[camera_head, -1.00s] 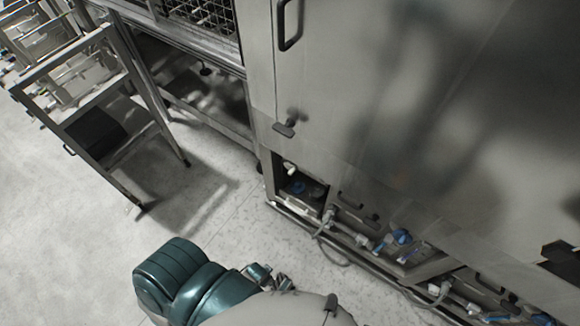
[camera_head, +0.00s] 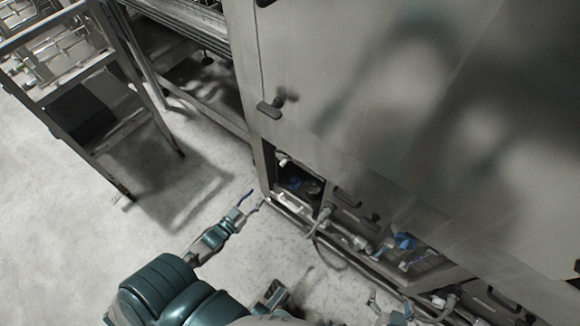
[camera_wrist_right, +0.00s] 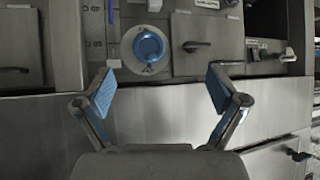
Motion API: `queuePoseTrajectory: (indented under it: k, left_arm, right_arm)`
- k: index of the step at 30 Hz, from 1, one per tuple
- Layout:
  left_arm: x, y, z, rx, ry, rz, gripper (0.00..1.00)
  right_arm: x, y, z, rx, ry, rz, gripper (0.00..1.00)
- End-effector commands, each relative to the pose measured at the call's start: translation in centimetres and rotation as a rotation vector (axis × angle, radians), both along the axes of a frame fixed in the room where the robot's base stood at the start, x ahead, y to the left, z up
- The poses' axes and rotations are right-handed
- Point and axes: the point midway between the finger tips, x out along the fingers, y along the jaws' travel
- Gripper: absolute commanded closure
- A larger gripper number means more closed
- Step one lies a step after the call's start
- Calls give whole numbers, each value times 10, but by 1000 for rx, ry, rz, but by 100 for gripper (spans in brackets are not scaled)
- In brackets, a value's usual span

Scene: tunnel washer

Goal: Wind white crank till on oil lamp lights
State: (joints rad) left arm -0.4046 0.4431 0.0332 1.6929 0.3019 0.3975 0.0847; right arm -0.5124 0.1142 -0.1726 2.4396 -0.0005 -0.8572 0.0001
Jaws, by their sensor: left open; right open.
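My left gripper (camera_head: 254,200) is open and empty, low in front of the machine's lower left corner in the head view. My right gripper (camera_wrist_right: 160,88) is open and empty in the right wrist view, its blue-padded fingers spread wide. A round blue knob on a pale disc (camera_wrist_right: 148,45) shows beyond and between those fingers, apart from them. A small white fitting (camera_head: 284,161) sits at the top of the open lower recess in the head view. I cannot tell whether it is the white crank. I cannot make out the oil lamp in either view.
A tall steel cabinet front (camera_head: 400,90) fills the right side. Pipes and a blue valve (camera_head: 404,241) run along its base. A metal rack (camera_head: 95,100) stands at left. Pale floor (camera_head: 60,230) is clear at lower left. A black handle (camera_wrist_right: 196,46) shows right of the knob.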

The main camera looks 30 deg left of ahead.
Motion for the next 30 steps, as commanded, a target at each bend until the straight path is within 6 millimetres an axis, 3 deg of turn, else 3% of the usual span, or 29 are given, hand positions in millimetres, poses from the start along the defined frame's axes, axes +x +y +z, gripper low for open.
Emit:
queuePoseTrajectory:
  k: [8, 21, 30]
  left_arm:
    - [34, 0, 7, -4, -34, -3, 52]
    - [136, -11, 5, 0, -29, -3, 52]
    - [171, -12, 6, -2, -28, -3, 52]
  right_arm:
    - [13, 7, 17, 28, -108, 3, 4]
    - [45, 20, 64, 132, -475, 9, 4]
    - [49, 26, 89, 173, -632, 9, 4]
